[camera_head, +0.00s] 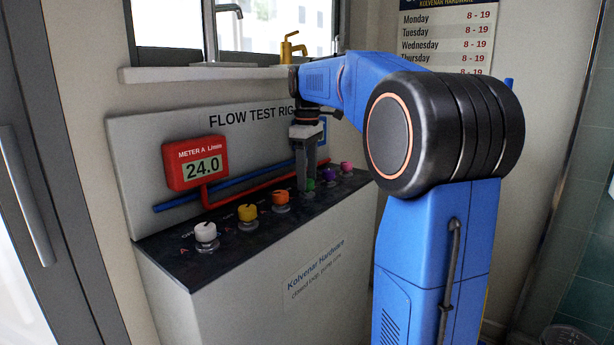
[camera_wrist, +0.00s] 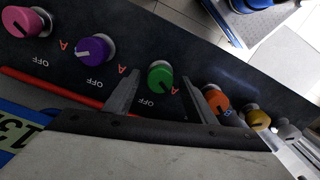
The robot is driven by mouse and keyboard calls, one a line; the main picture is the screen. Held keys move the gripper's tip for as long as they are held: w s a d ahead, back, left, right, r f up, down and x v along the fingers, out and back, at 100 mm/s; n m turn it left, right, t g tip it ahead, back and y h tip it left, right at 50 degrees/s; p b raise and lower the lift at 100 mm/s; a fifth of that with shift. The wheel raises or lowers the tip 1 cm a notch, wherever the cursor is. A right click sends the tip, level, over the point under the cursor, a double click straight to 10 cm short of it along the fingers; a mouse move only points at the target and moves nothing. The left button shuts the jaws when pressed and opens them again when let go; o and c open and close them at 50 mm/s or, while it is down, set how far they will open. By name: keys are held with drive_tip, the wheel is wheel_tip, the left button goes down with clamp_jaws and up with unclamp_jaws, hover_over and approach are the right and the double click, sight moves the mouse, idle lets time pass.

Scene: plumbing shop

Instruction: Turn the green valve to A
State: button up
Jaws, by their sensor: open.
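The green valve (camera_head: 310,185) is a round knob on the dark top of the flow test rig, between the orange and purple valves. In the wrist view the green valve (camera_wrist: 160,77) lies between the two fingertips, with space on both sides. A red "A" and a white "OFF" are printed beside it. A pale pointer mark shows on its cap, but I cannot tell exactly which label it faces. My gripper (camera_head: 304,184) points down over it, open and empty; its fingers also show in the wrist view (camera_wrist: 160,80). I cannot tell whether the fingertips reach below the cap.
The orange valve (camera_wrist: 216,99) is close beside the right finger in the wrist view. The purple valve (camera_wrist: 93,49) and pink valve (camera_wrist: 27,22) are on the other side. Yellow (camera_head: 247,213) and white (camera_head: 205,232) valves stand nearer left. Meter A (camera_head: 195,163) reads 24.0.

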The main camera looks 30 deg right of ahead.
wheel_tip(320, 180, up, 17)
drive_tip(key=shift+r, duration=0.2)
idle(0.5)
idle(0.4)
drive_tip(key=s+a+f+m+t, duration=0.1)
drive_tip(key=s+a+f, duration=0.4)
drive_tip(key=s+f, duration=0.5)
drive_tip(key=s+a+f+m+t, duration=0.2)
drive_tip(key=s+a+f, duration=0.3)
drive_tip(key=s+f, duration=0.5)
drive_tip(key=s+a+f+m+t, duration=0.1)
drive_tip(key=s+a+f+m, duration=0.3)
drive_tip(key=s+f, duration=0.6)
wheel_tip(320, 180, down, 8)
drive_tip(key=shift+a+r+t, duration=0.2)
drive_tip(key=shift+a+t, duration=0.2)
drive_tip(key=shift+a, duration=0.5)
